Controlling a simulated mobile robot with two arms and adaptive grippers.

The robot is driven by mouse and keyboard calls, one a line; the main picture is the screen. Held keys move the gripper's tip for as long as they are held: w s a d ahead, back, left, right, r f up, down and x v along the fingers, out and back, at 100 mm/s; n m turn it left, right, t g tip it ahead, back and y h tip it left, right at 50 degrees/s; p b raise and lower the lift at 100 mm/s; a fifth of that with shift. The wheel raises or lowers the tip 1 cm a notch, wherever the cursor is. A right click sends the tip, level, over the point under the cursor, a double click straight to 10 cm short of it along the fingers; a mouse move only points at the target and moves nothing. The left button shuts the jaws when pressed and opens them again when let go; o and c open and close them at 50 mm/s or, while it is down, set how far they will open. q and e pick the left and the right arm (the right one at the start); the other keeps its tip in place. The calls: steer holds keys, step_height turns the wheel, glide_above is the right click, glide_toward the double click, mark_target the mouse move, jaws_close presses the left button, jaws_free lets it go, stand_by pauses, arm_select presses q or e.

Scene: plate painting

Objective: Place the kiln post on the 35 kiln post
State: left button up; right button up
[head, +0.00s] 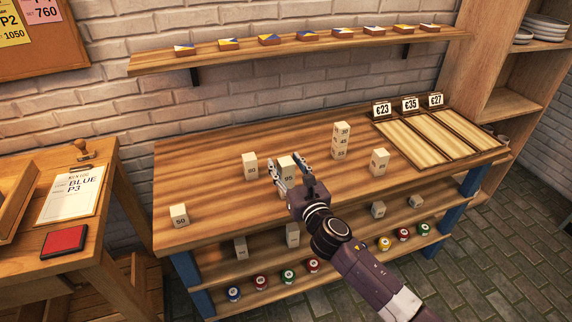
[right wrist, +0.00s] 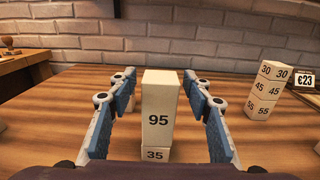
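A pale kiln post marked 95 (right wrist: 160,118) stands upright on a short block marked 35 (right wrist: 155,155) in the right wrist view. The 95 post (head: 288,178) also shows in the head view on the wooden table. My right gripper (head: 287,162) is around the 95 post, one finger on each side. In the right wrist view there is a gap between the post and each finger, so the gripper (right wrist: 163,108) is open. The 35 block is mostly hidden behind my gripper. My left gripper is out of view.
A stack marked 30, 45, 55 (head: 341,141) stands behind to the right. Other posts, marked 80 (head: 250,166) and 50 (head: 179,216), and one at right (head: 379,161), stand apart on the table (head: 215,175).

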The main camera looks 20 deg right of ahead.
steer(key=shift+r, duration=0.2)
steer(key=shift+s+f, duration=0.1)
steer(key=shift+s, duration=0.2)
steer(key=s, duration=1.1)
steer(key=shift+s+d+b, duration=0.2)
steer(key=shift+d+b, duration=0.15)
steer(key=shift+d, duration=0.1)
